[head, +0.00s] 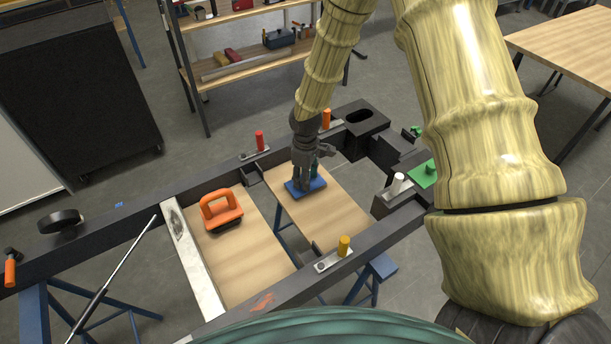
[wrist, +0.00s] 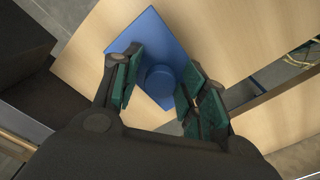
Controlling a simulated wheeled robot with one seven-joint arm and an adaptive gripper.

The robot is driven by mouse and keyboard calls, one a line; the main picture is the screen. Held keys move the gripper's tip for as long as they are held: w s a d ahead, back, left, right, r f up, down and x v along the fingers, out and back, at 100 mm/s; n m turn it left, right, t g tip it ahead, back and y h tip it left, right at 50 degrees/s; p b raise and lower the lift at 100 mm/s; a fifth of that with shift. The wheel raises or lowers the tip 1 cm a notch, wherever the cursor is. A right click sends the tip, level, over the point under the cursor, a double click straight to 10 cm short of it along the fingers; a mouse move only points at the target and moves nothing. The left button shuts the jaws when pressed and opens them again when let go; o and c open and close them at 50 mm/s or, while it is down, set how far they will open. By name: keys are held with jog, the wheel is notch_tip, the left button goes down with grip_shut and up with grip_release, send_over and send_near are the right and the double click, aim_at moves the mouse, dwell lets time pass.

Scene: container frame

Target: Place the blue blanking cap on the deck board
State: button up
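The blue blanking cap (head: 305,187) is a flat square plate with a round knob. It appears to lie flat on the rear part of the right-hand deck board (head: 335,217), a light wood panel inside the dark frame. The cap also shows in the wrist view (wrist: 150,38), with its knob between the green finger pads. My gripper (head: 309,175) points down directly over the cap. In the wrist view my gripper (wrist: 160,85) has its fingers apart on either side of the knob, with small gaps visible. The cap's near edge is partly hidden by the fingers.
An orange-handled tool (head: 221,211) rests on the left board. A pale crossbar (head: 194,258) lies left of it. Red (head: 260,140), orange (head: 326,119) and yellow (head: 344,246) pegs stand on the dark frame (head: 150,210). A green block (head: 422,174) sits at right.

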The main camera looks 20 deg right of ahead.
notch_tip(320, 180, up, 12)
jog(key=b, duration=0.2)
jog(key=shift+r, duration=0.2)
dwell(0.7)
